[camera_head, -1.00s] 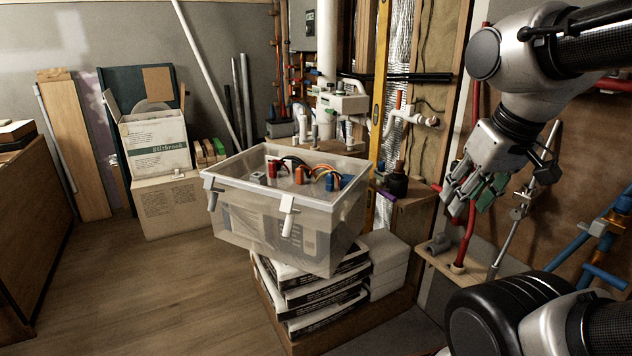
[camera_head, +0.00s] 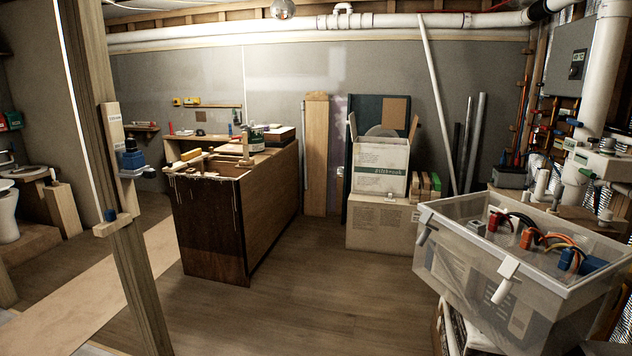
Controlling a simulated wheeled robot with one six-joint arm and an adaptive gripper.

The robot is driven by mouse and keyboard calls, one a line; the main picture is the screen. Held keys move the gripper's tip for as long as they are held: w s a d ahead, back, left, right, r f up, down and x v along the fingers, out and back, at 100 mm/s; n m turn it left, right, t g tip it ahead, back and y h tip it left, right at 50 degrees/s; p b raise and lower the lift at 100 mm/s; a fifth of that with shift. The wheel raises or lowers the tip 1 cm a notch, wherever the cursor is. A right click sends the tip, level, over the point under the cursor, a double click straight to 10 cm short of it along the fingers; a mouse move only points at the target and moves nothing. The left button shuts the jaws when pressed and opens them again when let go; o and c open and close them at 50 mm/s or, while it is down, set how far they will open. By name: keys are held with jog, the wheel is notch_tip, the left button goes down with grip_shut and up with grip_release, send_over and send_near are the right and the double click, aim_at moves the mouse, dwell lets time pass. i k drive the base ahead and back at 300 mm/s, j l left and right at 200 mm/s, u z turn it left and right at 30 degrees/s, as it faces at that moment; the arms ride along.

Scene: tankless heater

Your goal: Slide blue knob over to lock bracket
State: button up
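A small blue knob (camera_head: 110,215) sits on a pale wooden bracket (camera_head: 112,227) fixed across a wooden post (camera_head: 128,262) at the left. Higher on the same post is a larger blue part (camera_head: 131,158) with a white base. Whether either one is the task's knob, I cannot tell from this distance. My gripper is not in this view.
A brown workbench (camera_head: 236,215) with tools on top stands left of centre. A clear bin (camera_head: 455,262) with coloured connectors stands at the right. Cardboard boxes (camera_head: 382,224) stand by the back wall. The wooden floor (camera_head: 330,290) between bench and bin is free.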

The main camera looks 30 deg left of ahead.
aim_at(109, 215)
jog(key=u, duration=2.25)
